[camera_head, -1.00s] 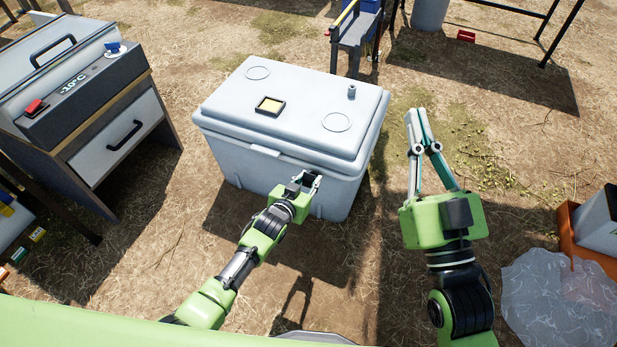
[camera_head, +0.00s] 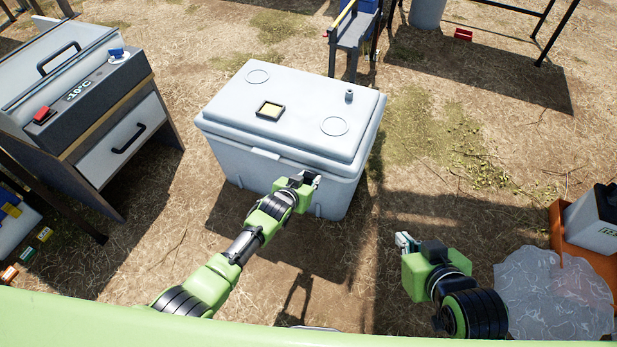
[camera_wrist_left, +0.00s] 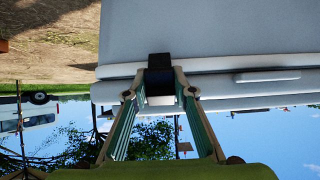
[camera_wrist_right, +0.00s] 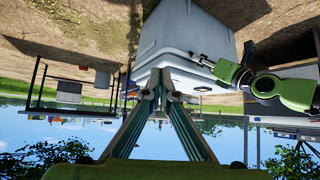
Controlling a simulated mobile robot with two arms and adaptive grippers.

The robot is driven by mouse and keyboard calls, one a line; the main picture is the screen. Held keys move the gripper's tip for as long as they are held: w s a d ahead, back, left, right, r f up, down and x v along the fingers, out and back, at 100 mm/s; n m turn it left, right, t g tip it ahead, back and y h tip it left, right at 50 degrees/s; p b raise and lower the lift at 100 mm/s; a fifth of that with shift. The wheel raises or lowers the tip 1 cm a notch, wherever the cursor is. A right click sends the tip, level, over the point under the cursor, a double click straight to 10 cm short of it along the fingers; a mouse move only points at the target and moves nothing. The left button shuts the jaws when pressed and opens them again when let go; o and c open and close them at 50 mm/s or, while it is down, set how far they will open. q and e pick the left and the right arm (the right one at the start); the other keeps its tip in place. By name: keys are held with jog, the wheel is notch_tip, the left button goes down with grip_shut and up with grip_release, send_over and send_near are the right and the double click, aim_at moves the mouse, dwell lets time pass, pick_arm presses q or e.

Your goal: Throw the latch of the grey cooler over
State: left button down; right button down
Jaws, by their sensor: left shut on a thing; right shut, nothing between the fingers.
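The grey cooler (camera_head: 290,110) stands on the ground in the middle of the head view with its lid down. My left gripper (camera_head: 308,179) is at the cooler's front face, right of centre. In the left wrist view its fingers (camera_wrist_left: 160,92) are shut on the dark latch (camera_wrist_left: 159,62), near the lid's rim. The wrist picture appears upside down. In the head view the gripper mostly hides the latch. My right gripper (camera_head: 405,243) is shut and empty, low to the right of the cooler and apart from it. The cooler also shows in the right wrist view (camera_wrist_right: 185,35).
A freezer cabinet (camera_head: 100,110) with a red switch stands at the left. A clear plastic sheet (camera_head: 550,295) and an orange tray (camera_head: 590,255) with a grey container (camera_head: 598,225) lie at the right. The ground right of the cooler is free.

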pick_arm(q)
jog(key=shift+w+r, duration=0.1)
pick_arm(e)
jog(key=shift+s+d+f+g, duration=0.25)
jog(key=shift+s+f+g, duration=0.2)
jog(key=shift+s, duration=0.35)
jog(key=shift+s+d+f+g, duration=0.25)
jog(key=shift+s+f+g, duration=0.1)
jog(key=shift+s+f, duration=0.3)
jog(key=shift+s+r, duration=0.1)
pick_arm(q)
jog(key=c, duration=1.7)
grip_release()
jog(key=shift+v, duration=6)
